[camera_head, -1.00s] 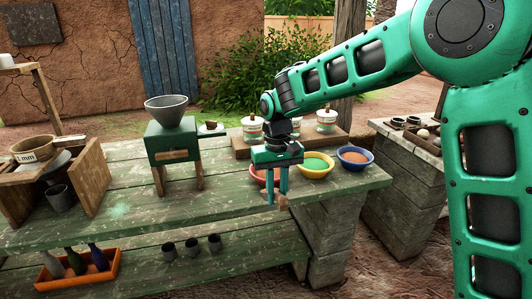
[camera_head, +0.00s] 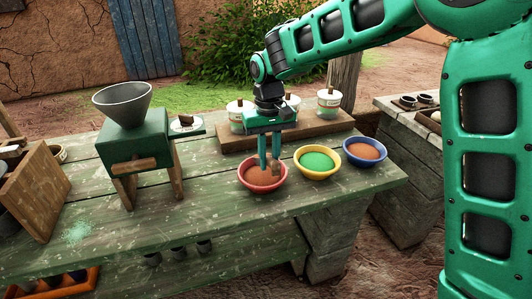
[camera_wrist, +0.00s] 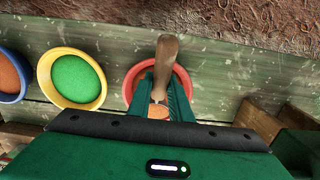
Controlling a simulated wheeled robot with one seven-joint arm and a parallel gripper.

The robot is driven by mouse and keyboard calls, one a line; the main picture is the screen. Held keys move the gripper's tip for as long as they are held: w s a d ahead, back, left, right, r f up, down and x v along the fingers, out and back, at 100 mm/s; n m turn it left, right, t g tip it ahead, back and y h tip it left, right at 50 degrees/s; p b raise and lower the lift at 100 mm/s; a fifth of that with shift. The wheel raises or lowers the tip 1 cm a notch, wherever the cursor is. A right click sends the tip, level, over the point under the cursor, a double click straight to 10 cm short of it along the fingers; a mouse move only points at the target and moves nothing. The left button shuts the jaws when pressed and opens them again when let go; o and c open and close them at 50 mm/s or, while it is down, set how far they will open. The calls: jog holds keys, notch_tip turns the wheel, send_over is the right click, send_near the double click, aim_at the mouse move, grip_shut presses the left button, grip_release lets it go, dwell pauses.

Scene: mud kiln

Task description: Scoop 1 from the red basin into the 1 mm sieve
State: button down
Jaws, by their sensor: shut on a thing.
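The red basin (camera_head: 261,188) stands on the green bench and holds reddish-brown powder. It also shows in the wrist view (camera_wrist: 129,87), partly behind my fingers. My gripper (camera_head: 269,164) points down over this basin, its fingertips at or just above the powder. In the wrist view my gripper (camera_wrist: 166,97) is shut on a tool with a wooden handle (camera_wrist: 167,58), which looks like the scoop. Its bowl is hidden, so I cannot tell whether it is in the powder or filled. The 1 mm label is out of view; only part of its wooden stand (camera_head: 37,192) shows at the left edge.
A yellow bowl (camera_head: 318,177) of green powder and a blue bowl (camera_head: 364,163) of orange-brown powder stand close to the right. Lidded jars (camera_head: 329,104) stand behind on a plank. A green hopper mill (camera_head: 136,146) stands between the basin and the stand.

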aim_at(271, 159)
jog(key=shift+s+d+r+t+y, duration=0.1)
jog(key=shift+s+r+t+y, duration=0.35)
jog(key=shift+t, duration=0.75)
jog(key=shift+s+d+r+t+y, duration=0.15)
jog(key=shift+s+r+t, duration=0.45)
jog(key=shift+t, duration=0.6)
jog(key=shift+s+f, duration=0.1)
jog(key=shift+s, duration=0.05)
